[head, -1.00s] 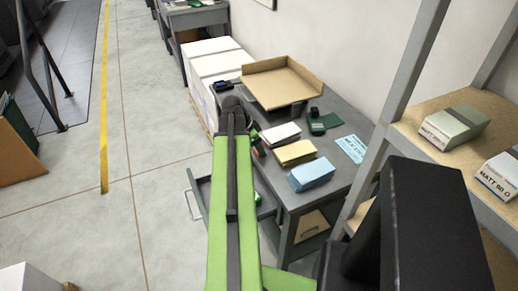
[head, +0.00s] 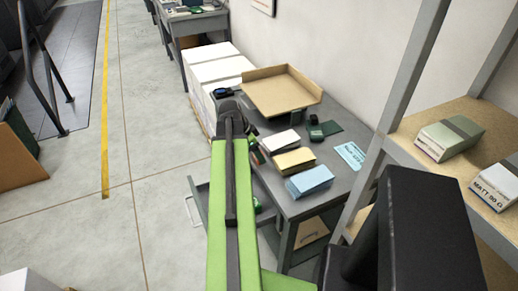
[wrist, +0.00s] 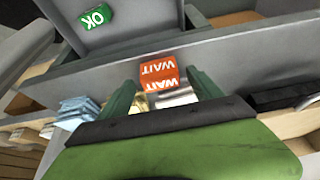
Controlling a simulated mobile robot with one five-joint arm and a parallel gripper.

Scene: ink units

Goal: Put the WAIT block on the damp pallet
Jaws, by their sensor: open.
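The orange WAIT block (wrist: 158,70) shows in the wrist view, with white WAIT lettering on two faces. It sits between the two green fingers of my gripper (wrist: 163,88), which are apart, near the edge of the grey desk. I cannot tell whether a finger touches it. The green OK block (wrist: 97,17) lies in the open drawer, also seen in the head view (head: 256,204). In the head view my green arm hides most of the gripper. White paper stacks (head: 214,70) stand on a pallet left of the desk; no label tells whether it is the damp one.
The grey desk (head: 335,180) carries a cardboard tray (head: 280,92) and white, yellow and blue paper stacks. Its drawer (head: 203,203) is pulled out. A shelf (head: 410,135) with paper packs stands at right.

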